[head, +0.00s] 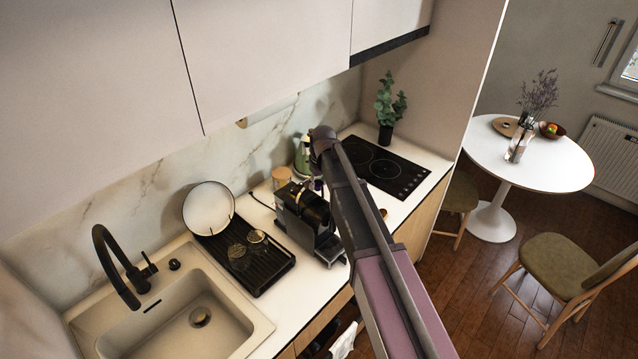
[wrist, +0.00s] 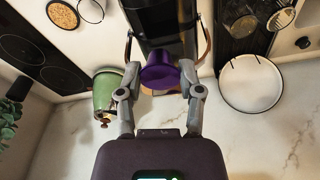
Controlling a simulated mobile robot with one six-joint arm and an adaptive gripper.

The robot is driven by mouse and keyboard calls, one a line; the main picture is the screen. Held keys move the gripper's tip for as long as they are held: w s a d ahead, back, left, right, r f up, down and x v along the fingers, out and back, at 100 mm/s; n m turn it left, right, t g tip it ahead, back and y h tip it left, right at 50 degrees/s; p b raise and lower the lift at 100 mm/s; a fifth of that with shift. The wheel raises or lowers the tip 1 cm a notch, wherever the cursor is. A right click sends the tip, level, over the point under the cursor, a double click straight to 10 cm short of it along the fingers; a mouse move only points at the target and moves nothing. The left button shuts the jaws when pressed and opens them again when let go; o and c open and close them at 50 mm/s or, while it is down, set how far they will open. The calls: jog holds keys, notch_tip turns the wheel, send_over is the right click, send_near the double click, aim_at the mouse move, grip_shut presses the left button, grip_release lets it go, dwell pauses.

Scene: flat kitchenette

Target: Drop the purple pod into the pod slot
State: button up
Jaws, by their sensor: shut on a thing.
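The purple pod (wrist: 160,74) is between the fingertips of my gripper (wrist: 159,88) in the wrist view. My gripper is shut on it. The dark coffee machine (head: 303,218) stands on the counter between the drying rack and the hob, and my gripper is over or close to its back part. In the wrist view the black body of the machine (wrist: 166,22) lies just beyond the pod. The pod slot cannot be made out. In the head view my arm hides most of the gripper, and the pod is hardly visible there.
A green kettle (wrist: 106,90) stands beside the machine, near my finger in the wrist view. A black hob (head: 385,168) and a potted plant (head: 388,105) are to the right. A drying rack (head: 262,278) with glasses, a white plate (head: 208,207) and the sink (head: 190,325) are to the left.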

jog(key=shift+f+b, duration=2.7)
jog(key=shift+f, duration=0.15)
jog(key=o, duration=0.8)
jog(key=shift+o, duration=0.2)
jog(key=shift+r, duration=0.15)
jog(key=shift+r+p, duration=3.35)
jog(key=shift+p, duration=0.15)
